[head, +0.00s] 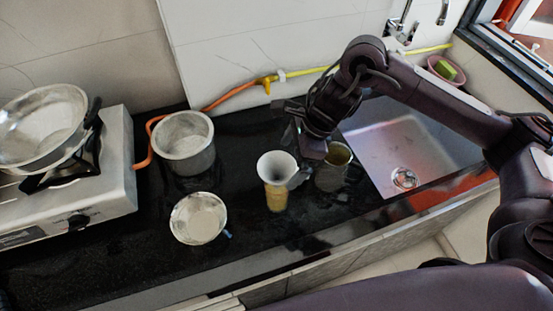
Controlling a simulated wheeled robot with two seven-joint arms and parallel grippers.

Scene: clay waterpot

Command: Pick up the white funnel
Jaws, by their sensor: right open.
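The white funnel (277,165) is in the middle of the black counter, wide mouth up. It appears to rest on a yellowish cup-like container (276,198); its lower part is hard to make out. My right gripper (302,143) reaches down from the upper right, just behind and to the right of the funnel. It is open, and I see nothing held between its fingers. A small grey part by the funnel's right side is unclear. My left gripper is not in view.
A brownish metal pot (333,172) stands close to the funnel's right, partly behind my gripper. A metal bowl (198,218) and a tall pot (184,142) stand left. A stove (115,165) with a pan (42,125) is far left. The sink (405,150) is right.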

